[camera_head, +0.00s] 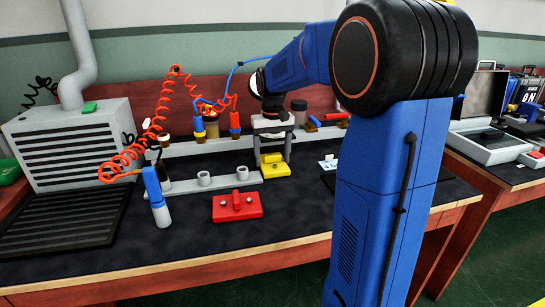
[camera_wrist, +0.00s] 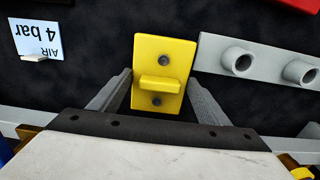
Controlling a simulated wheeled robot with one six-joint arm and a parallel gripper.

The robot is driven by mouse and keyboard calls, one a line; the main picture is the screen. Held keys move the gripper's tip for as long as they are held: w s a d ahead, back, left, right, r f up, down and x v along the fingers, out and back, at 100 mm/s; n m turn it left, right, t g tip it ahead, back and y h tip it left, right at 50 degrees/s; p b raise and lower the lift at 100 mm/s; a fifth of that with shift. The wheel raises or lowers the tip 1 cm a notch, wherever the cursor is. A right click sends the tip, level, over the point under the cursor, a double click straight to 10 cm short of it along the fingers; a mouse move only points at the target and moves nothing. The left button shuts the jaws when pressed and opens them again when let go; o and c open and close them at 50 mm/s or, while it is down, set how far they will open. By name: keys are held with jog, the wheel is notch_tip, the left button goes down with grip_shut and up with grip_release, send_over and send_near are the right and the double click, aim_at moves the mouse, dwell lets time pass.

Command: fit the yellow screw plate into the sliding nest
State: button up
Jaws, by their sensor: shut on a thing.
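The yellow screw plate (camera_head: 275,169) has a raised grip and two dark screws. In the wrist view the plate (camera_wrist: 178,52) lies between the two grey fingers of my gripper (camera_wrist: 161,76), which is shut on it. My gripper (camera_head: 273,156) points down over the bench in the head view. A grey bar (camera_head: 222,183) with two round sockets is just left of the plate in the head view; in the wrist view the bar (camera_wrist: 268,60) has its end close beside the plate's edge. I cannot tell whether they touch, or which part is the sliding nest.
A red plate with a grip (camera_head: 236,206) lies in front of the grey bar. A blue air tool (camera_head: 156,195) on a red coiled hose stands at the left. A white "AIR 4 bar" label (camera_wrist: 38,39) lies near the plate. The dark bench mat (camera_head: 290,212) is clear in front.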

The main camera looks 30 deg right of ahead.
jog(key=o, duration=1.2)
jog(key=shift+f, duration=0.1)
jog(key=shift+o, duration=0.4)
notch_tip(320, 180, up, 12)
notch_tip(320, 180, up, 5)
send_over(273, 155)
notch_tip(273, 155, down, 12)
jog(key=shift+w+r, duration=0.1)
jog(key=shift+w, duration=0.05)
jog(key=shift+a+f, duration=0.1)
jog(key=shift+f, duration=2.75)
